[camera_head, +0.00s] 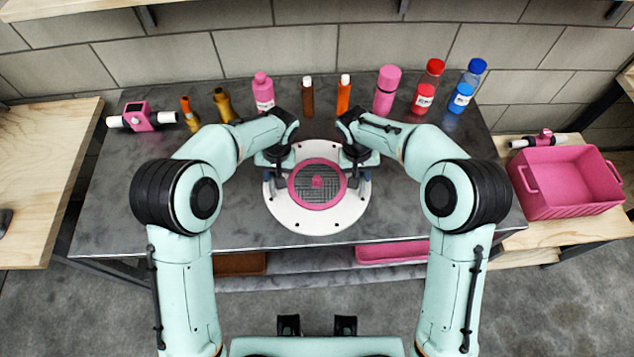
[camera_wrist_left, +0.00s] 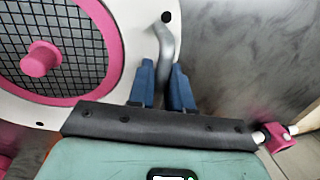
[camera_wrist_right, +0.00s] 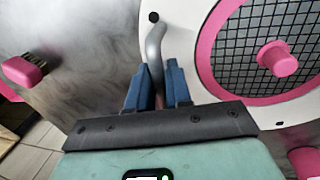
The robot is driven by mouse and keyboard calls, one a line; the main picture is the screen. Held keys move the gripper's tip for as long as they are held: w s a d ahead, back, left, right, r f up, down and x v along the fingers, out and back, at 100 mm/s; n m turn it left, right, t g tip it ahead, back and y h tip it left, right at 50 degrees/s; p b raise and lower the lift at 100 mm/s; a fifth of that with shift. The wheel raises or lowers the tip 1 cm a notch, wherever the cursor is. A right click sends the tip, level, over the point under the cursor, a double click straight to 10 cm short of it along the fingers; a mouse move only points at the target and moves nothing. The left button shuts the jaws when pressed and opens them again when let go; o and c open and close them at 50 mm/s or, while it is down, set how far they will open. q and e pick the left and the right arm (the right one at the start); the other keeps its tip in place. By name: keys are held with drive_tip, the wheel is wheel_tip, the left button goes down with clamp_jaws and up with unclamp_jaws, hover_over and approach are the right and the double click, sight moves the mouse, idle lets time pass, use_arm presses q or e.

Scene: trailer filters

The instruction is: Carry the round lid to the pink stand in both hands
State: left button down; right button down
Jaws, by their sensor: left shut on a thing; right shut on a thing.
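The round lid (camera_head: 278,215) is a white disc with a pink ring, dark mesh and a pink centre knob. It is over the middle of the dark table in the head view; I cannot tell whether it touches the tabletop. My left gripper (camera_head: 275,162) is shut on the grey bent handle (camera_wrist_left: 165,55) at the lid's left side. My right gripper (camera_head: 358,160) is shut on the matching handle (camera_wrist_right: 155,50) at its right side. The lid also shows in both wrist views (camera_wrist_left: 115,85) (camera_wrist_right: 205,75). I cannot make out a pink stand; the lid hides the table beneath it.
Several bottles, including a pink one (camera_head: 387,92) and a blue-capped one (camera_head: 466,88), line the table's back edge. A pink pipe fitting (camera_head: 140,117) lies at the back left. A pink crate (camera_head: 565,205) stands on the right side table. The dark tabletop (camera_head: 120,215) is clear at front left.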

use_arm(q)
drive_tip(key=shift+w+r, duration=0.1)
use_arm(e)
drive_tip(key=shift+w+r, duration=0.1)
idle(0.6)
